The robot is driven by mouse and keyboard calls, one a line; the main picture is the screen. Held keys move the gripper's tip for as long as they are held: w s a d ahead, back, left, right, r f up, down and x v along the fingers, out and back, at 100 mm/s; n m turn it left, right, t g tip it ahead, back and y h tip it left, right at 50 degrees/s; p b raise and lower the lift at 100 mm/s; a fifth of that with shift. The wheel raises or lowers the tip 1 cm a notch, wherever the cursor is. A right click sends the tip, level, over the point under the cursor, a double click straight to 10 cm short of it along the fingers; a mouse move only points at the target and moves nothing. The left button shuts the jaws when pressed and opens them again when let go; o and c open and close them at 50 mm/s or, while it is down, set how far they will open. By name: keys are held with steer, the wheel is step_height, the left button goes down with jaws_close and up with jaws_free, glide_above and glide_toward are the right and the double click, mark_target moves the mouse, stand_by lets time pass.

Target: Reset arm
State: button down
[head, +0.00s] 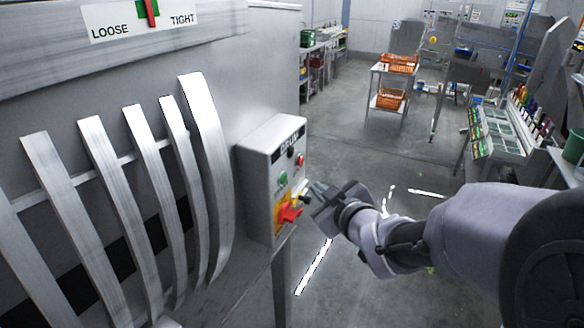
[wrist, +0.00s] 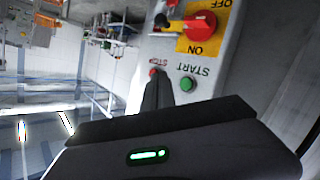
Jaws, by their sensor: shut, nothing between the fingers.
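My gripper (head: 318,194) is shut and empty at the end of my arm, just right of the grey control box (head: 257,200) on the machine's side. In the wrist view its closed fingers (wrist: 158,95) point toward the box face, beside the green START button (wrist: 187,84) and the red STOP button (wrist: 153,72). The red rotary switch (wrist: 200,27) on a yellow plate shows there with ON and OFF labels; in the head view the red switch (head: 289,214) is left of the fingers. I cannot tell whether the fingers touch the box.
The machine with curved metal slats (head: 150,150) fills the left. A cart with orange crates (head: 390,98) stands at the back. A sloped bench with coloured handles (head: 500,130) is at right. Grey floor (head: 365,145) between them is open.

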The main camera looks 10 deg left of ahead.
steer(key=s+d+f+m+g+h+b, duration=0.25)
steer(key=s+d+f+m+b, duration=0.2)
steer(key=s+d, duration=0.25)
steer(key=s+d+f+m+g+h+b, duration=0.1)
steer(key=s+d+f+m+h+b, duration=0.25)
steer(key=s+d+m, duration=0.35)
steer(key=s+a+f+m+g+b, duration=0.1)
steer(key=s+f+m+g+b, duration=0.1)
steer(key=s, duration=0.5)
steer(key=s+a+f+m+g+y+b, duration=0.1)
steer(key=s+a+f, duration=0.1)
steer(key=s, duration=0.6)
steer(key=shift+s+f+m+g+b, duration=0.25)
steer(key=shift+f+m+g+b, duration=0.05)
steer(key=shift+m+g+b, duration=0.1)
steer(key=shift+a, duration=0.2)
